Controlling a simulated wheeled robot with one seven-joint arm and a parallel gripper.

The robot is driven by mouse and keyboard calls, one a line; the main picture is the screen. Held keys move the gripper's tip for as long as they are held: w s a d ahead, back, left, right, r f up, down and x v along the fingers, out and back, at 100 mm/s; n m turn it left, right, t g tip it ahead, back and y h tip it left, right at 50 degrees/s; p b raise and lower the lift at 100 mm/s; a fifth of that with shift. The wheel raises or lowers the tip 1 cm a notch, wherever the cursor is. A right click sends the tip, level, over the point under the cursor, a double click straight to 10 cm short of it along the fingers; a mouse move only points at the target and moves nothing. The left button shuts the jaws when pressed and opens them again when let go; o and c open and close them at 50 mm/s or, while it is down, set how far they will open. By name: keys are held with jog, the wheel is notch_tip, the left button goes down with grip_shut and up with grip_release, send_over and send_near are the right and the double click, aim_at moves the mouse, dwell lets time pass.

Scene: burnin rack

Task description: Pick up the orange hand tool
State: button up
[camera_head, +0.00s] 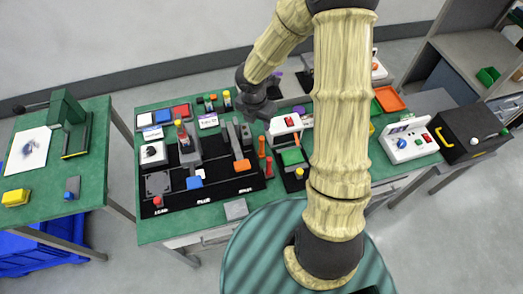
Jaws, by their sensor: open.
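An orange-red hand tool (264,158), long and thin, lies on the green bench (175,231) just right of the black board. It seems to have two handles side by side, but it is too small to be sure. My gripper (258,110), dark grey, hangs over the back part of the bench, beyond the tool and apart from it. It is open, and I see nothing held in it. My pale ribbed arm hides part of the bench to the right.
A white box (284,126) stands behind the tool. A smaller green table (95,165) is at the left. A black box (465,130) is at the right. Grey floor is free between the tables.

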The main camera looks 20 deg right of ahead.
aim_at(261, 138)
jog(key=f, duration=0.6)
jog(key=w+f+b, duration=0.1)
jog(key=f, duration=0.2)
jog(key=shift+d, duration=0.35)
jog(key=shift+d+f, duration=0.1)
jog(key=shift+f, duration=0.2)
jog(key=shift+w+d, duration=0.1)
jog(key=shift+f, duration=0.6)
jog(key=f, duration=0.4)
jog(key=shift+d+b, duration=0.2)
jog(key=shift+b, duration=0.1)
jog(key=shift+c, duration=0.5)
jog(key=shift+w, duration=0.1)
grip_shut()
